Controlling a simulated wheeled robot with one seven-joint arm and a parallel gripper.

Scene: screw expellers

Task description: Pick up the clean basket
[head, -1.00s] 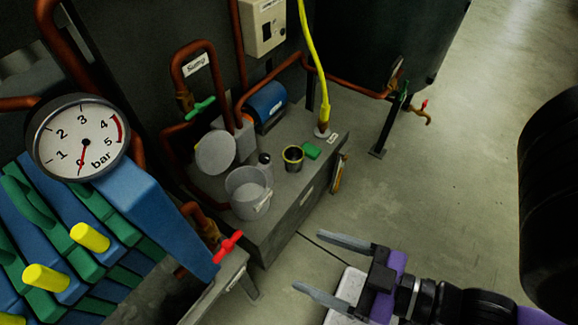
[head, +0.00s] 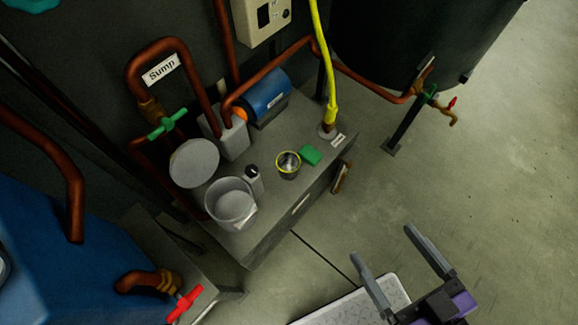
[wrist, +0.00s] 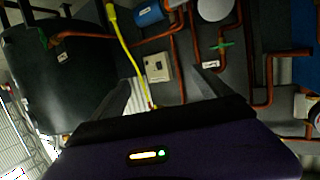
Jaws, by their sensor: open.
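A small round dark cup with a yellow rim (head: 289,165) stands on top of the grey sump box (head: 262,232); its inside looks metallic. A translucent grey bucket (head: 230,204) with a white label stands to its left. No mark shows which one is the clean basket. My gripper (head: 383,243) is open and empty, in front of and to the right of the box, apart from both. In the wrist view my open fingers (wrist: 160,80) point toward the wall and pipes; neither container is clearly visible there.
A small bottle (head: 254,181), a green block (head: 311,154) and a pale disc (head: 194,163) crowd the box top. Copper pipes (head: 205,85), a blue motor (head: 266,98) and a yellow hose (head: 323,60) rise behind. A pale tray (head: 393,289) lies below my gripper.

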